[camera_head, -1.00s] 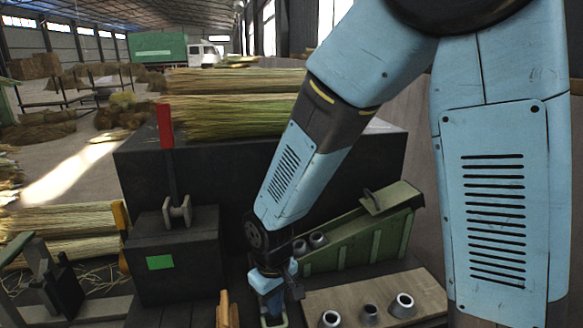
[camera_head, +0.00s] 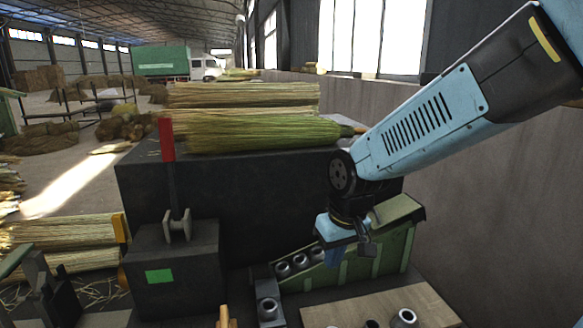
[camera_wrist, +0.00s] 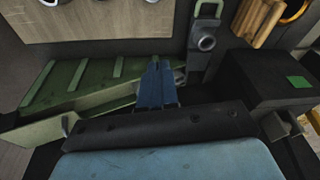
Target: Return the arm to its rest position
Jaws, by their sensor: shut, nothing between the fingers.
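My gripper (camera_head: 335,255) hangs below my blue arm, over the green sloped chute (camera_head: 375,262) in the head view. Its fingers point down and are shut with nothing between them. In the wrist view the blue fingers (camera_wrist: 157,84) lie side by side, beside the green chute (camera_wrist: 85,85). The fingers partly hide the metal sleeves in the chute.
A metal sleeve (camera_head: 268,308) sits in a holder at the chute's low end. A wooden board (camera_head: 380,305) with more sleeves lies in front. A red-handled lever (camera_head: 166,140) stands at left. Broom bundles (camera_head: 265,133) lie on the dark bench behind. A wall is at right.

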